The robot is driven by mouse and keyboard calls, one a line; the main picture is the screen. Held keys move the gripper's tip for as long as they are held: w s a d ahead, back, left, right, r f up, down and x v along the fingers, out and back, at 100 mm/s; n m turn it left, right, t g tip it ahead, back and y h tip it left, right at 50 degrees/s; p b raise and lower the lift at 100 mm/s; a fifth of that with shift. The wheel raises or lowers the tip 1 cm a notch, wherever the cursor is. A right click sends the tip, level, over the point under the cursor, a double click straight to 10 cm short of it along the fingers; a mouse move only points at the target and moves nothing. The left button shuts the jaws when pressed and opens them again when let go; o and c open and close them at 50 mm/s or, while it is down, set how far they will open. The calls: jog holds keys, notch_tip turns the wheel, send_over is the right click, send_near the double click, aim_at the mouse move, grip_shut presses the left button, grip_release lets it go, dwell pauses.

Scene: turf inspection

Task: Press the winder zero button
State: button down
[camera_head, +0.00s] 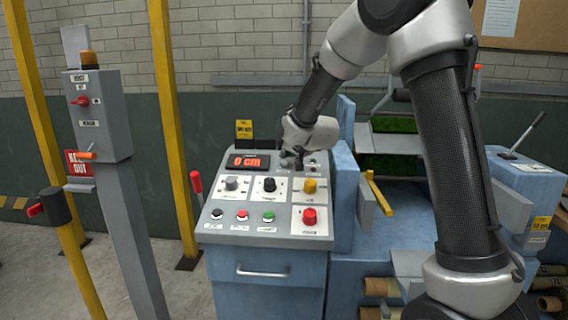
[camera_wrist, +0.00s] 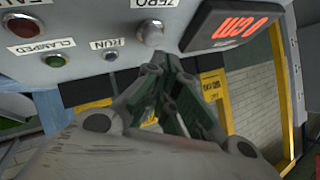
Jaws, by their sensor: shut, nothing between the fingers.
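The winder zero button (camera_wrist: 150,34) is a small grey round knob under a ZERO label in the wrist view. It sits beside the red-lit display (camera_wrist: 235,25), which also shows in the head view (camera_head: 248,161) reading 0 cm. My gripper (camera_wrist: 156,70) is shut and empty, its fingertips close to the zero button with a small gap in the picture; I cannot tell whether they touch. In the head view my gripper (camera_head: 291,163) is over the back of the sloped control panel (camera_head: 230,215), right of the display, and hides the button area.
The panel holds a red push button (camera_head: 309,216), a yellow knob (camera_head: 309,186), a black knob (camera_head: 269,184) and small buttons. In the wrist view a red lamp (camera_wrist: 25,27), a green lamp (camera_wrist: 53,60) and a RUN lamp (camera_wrist: 110,55) are nearby. A grey post (camera_head: 120,190) stands left.

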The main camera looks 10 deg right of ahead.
jog(key=shift+r, duration=0.1)
jog(key=r, duration=0.1)
jog(key=s+r, duration=0.1)
jog(key=r, duration=0.2)
jog(key=shift+s+a+r, duration=0.25)
jog(key=shift+s+a, duration=0.05)
jog(key=shift+s, duration=0.05)
dwell(0.6)
